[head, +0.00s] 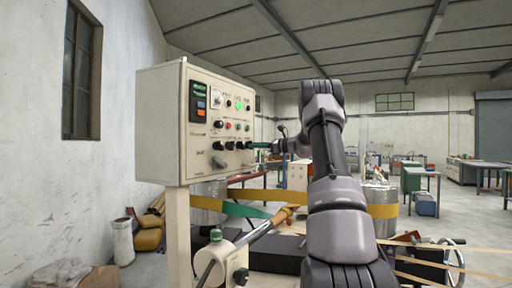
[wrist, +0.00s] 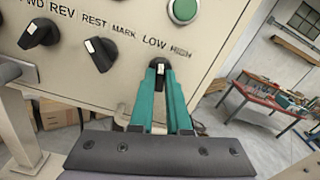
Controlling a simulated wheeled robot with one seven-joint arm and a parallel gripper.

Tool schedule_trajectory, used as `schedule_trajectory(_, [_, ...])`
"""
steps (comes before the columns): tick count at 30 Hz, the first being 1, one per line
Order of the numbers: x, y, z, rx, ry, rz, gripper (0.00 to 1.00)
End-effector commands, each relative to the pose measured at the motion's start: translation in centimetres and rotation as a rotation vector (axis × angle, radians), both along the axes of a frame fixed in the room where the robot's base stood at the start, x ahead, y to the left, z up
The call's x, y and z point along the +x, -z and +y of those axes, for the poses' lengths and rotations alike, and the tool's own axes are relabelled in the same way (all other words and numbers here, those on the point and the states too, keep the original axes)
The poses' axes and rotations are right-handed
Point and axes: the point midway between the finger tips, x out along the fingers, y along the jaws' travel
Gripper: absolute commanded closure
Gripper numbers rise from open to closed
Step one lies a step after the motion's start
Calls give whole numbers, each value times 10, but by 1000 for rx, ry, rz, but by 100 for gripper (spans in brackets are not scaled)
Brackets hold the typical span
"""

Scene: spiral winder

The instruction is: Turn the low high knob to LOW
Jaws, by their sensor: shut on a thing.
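The control panel (head: 222,120) is a cream box at the left in the head view. In the wrist view its face (wrist: 120,75) fills the top left. The low high knob (wrist: 159,68) is black with a white pointer mark, below the words LOW and HIGH. Its mark points up, between the two words as seen here. My gripper (wrist: 160,75) has teal fingers on both sides of this knob and is shut on it. In the head view my gripper (head: 262,145) reaches the panel's lower right; the knob is hidden there.
The REV knob (wrist: 38,34) and the REST MARK knob (wrist: 100,52) sit left of my gripper. A green button (wrist: 183,10) is above it. A winder with a yellow band (head: 384,210) stands below and behind my arm. A red table (wrist: 270,100) stands beyond the panel's right edge.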

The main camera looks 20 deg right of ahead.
Motion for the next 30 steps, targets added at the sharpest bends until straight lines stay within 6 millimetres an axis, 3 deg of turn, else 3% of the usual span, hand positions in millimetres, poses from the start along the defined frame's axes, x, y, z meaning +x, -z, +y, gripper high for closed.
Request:
schedule_trajectory(15, [0, 0, 0, -249, 0, -196, 100])
schedule_trajectory(30, [0, 1, 0, -291, 0, -227, 100])
